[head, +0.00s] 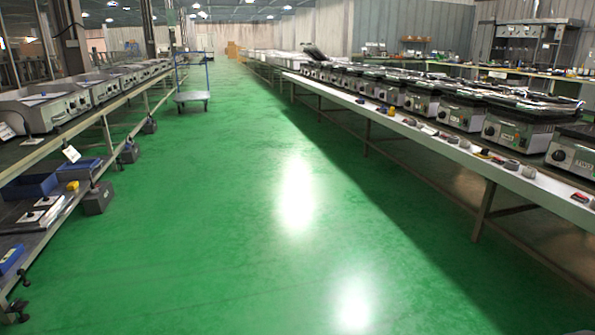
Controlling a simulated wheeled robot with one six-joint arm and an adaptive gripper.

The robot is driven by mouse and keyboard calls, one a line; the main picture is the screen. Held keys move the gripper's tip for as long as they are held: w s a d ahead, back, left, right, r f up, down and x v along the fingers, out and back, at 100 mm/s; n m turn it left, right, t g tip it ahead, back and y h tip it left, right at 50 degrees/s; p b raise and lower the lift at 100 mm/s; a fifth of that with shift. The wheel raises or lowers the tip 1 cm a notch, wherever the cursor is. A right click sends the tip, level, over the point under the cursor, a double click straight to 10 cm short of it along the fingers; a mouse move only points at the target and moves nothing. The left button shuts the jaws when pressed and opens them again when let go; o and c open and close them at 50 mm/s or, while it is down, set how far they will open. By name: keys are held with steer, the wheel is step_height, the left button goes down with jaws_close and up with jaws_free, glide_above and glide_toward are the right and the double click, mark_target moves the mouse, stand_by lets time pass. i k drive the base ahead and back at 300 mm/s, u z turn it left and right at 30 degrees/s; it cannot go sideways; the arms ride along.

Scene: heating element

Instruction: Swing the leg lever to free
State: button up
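I cannot make out a leg lever clearly in the head view. The left workbench (62,128) stands on metal legs. Small dark fittings (18,308) show low on it at the bottom left corner, too small to tell whether one is a lever. Dark grey boxes (97,199) sit along its lower side near the legs. The right workbench (400,128) has slanted metal legs (484,208), with no lever that I can make out on them. My gripper is not in view.
A wide green floor aisle (230,200) runs clear between the benches. A blue-handled trolley (192,97) stands farther up, near the left bench. Heating units (462,108) line the right bench. Blue bins (30,187) sit on the left lower shelf.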

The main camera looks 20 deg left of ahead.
mark_target(25, 280)
steer(key=u, duration=0.2)
steer(key=i, duration=2.1)
steer(key=u, duration=0.95)
steer(key=i, duration=1.3)
steer(key=u, duration=2.05)
steer(key=i, duration=1.2)
steer(key=z, duration=0.5)
steer(key=i, duration=0.95)
steer(key=u, duration=0.65)
steer(key=i, duration=0.75)
steer(key=u, duration=0.9)
steer(key=i, duration=0.3)
steer(key=u, duration=0.35)
